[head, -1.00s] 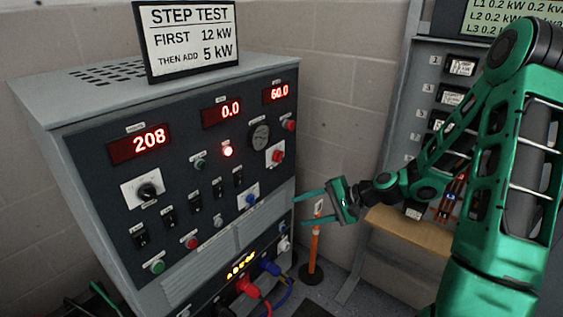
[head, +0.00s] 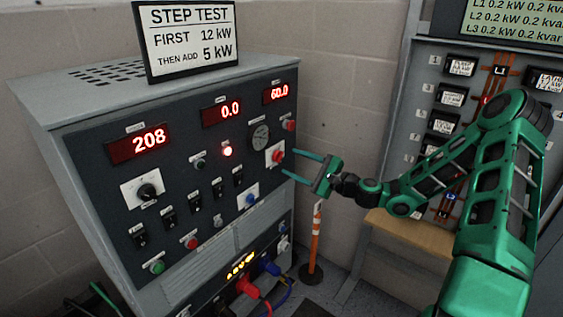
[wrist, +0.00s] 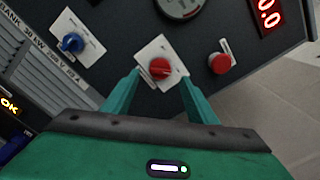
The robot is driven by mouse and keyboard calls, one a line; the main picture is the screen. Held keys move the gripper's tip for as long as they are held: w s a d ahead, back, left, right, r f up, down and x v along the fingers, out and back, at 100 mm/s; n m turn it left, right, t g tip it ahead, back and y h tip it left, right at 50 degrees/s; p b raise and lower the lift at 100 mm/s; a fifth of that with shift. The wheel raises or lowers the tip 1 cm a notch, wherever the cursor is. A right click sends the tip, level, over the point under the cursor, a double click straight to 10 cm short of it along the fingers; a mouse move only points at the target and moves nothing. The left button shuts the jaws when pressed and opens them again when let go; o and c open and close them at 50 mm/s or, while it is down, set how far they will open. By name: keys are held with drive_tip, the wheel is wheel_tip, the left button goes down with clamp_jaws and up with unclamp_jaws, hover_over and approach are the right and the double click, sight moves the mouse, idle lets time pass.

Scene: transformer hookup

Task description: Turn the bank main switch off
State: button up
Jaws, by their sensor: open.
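A red rotary knob on a white plate (head: 277,156) is at the right side of the dark front panel of the grey cabinet. It also shows in the wrist view (wrist: 159,68), where a pointer mark runs toward the lower right; its label is too small to read. My gripper (head: 291,163) is open, its two green fingers pointing at this knob from the right. In the wrist view the fingertips lie on either side of the knob, with nothing held. Whether they touch the panel cannot be told.
A red button (head: 289,125) sits up and right of the knob, a blue knob (head: 250,199) below left, and a round gauge (head: 260,136) above left. An orange post (head: 315,240) stands right of the cabinet. A breaker board (head: 440,100) is behind my arm.

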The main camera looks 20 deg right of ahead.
sight(279, 156)
drive_tip(key=shift+x, duration=2.5)
